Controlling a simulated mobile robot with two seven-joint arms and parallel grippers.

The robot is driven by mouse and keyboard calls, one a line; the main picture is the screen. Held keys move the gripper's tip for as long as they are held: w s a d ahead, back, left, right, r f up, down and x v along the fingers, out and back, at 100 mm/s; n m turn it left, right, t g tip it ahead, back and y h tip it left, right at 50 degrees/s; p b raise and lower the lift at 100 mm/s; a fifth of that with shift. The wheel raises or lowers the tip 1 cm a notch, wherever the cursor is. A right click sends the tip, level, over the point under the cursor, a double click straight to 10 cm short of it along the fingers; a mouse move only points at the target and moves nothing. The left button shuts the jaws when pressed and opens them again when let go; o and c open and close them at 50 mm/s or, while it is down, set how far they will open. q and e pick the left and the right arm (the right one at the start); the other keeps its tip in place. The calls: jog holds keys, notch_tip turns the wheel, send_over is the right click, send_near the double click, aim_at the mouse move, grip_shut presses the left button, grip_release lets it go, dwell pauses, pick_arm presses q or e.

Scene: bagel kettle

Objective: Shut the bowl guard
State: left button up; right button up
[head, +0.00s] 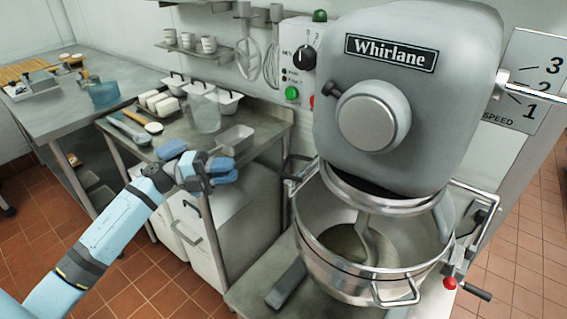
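The mixer (410,110), grey and marked "Whirlane", stands at the right with its steel bowl (345,262) below the head. A metal ring (372,203) sits around the underside of the head, above the bowl rim. I cannot clearly tell which part is the bowl guard or how far it is open. The beater (375,245) hangs into the bowl. My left gripper (197,163) is left of the mixer, over the front of the steel counter and well apart from the bowl. Its blue fingers look spread, with nothing between them. My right gripper is not in view.
The steel counter (262,135) holds several pans and containers. A red-knobbed lever (450,283) sticks out right of the bowl. A control panel (300,65) is on the wall left of the head. Free air lies between my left gripper and the bowl.

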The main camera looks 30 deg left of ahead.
aim_at(286, 162)
pick_arm(q)
jog(key=p+x, duration=0.1)
jog(key=x, duration=1.2)
jog(key=shift+d+p, duration=0.3)
grip_shut()
